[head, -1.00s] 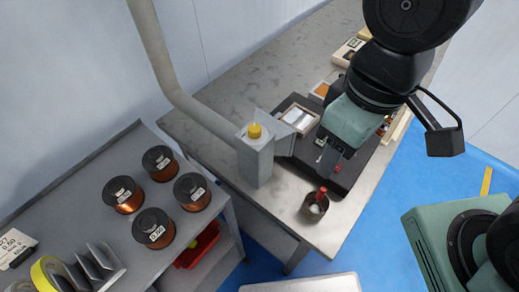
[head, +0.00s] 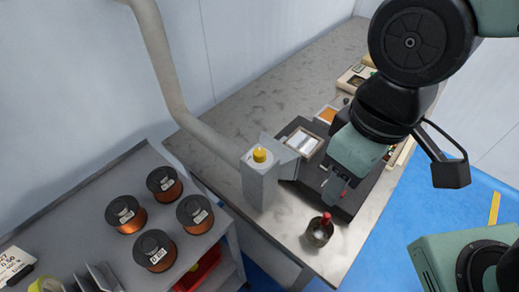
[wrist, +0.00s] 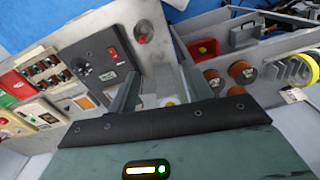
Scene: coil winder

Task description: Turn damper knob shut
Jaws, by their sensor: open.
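The yellow damper knob (head: 260,154) sits on top of a grey box-shaped duct end (head: 259,184) at the front left of the bench. A grey pipe (head: 172,75) runs to this duct from the wall. My gripper (head: 334,190) is open and empty, above the black machine base and to the right of the knob, apart from it. In the wrist view my gripper's two fingers (wrist: 160,85) are spread apart. A small part of the yellow knob (wrist: 170,103) shows between them, low down and mostly hidden behind the gripper body.
A dark cup with a red-handled tool (head: 320,230) stands near the bench's front corner. A framed tray (head: 302,142) lies close behind the duct. Several copper wire spools (head: 155,251) stand on the lower left table, with a red bin (head: 205,268) below.

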